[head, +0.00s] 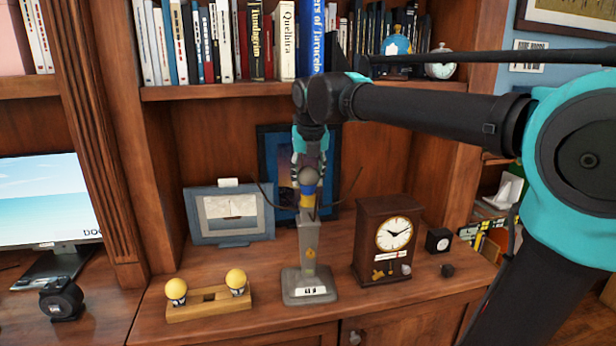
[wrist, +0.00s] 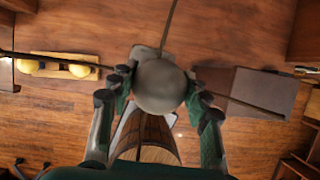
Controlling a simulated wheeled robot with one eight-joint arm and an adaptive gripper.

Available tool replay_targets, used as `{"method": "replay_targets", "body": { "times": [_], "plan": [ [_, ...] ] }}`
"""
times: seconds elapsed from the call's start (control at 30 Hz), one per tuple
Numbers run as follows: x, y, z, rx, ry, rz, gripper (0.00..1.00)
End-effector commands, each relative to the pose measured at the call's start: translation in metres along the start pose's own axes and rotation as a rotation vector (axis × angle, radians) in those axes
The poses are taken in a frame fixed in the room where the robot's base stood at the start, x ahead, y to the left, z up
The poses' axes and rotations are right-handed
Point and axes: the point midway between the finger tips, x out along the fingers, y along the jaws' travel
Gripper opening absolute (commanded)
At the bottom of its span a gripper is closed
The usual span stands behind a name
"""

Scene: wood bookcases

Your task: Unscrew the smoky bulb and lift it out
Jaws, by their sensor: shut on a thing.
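The smoky bulb (head: 308,177) is a grey globe at the top of a grey lamp stand (head: 312,250) on the wooden cabinet top. A blue and a yellow band show just below the globe. My gripper (head: 309,168) comes down from above, its fingers on both sides of the globe. In the wrist view the bulb (wrist: 160,87) fills the space between the fingertips of my gripper (wrist: 160,85), and hides most of the stand beneath. I cannot tell whether the bulb's base is still in its socket.
A wooden block (head: 210,303) with two yellow bulbs (head: 236,279) stands to the left. A brown clock (head: 388,240) stands close on the right, with a small black clock (head: 438,240) beyond. Framed pictures (head: 230,213) stand behind. A book shelf (head: 240,92) is above. Thin dark rods (head: 350,187) flank the bulb.

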Motion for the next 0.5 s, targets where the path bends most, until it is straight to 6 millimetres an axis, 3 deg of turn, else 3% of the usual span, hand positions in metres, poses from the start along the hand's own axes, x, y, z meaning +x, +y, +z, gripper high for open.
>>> {"method": "replay_targets", "body": {
  "times": [0.5],
  "plan": [
    [0.0002, 0.0005, -0.0004, -0.055, -0.001, 0.022, 0.31]
  ]
}}
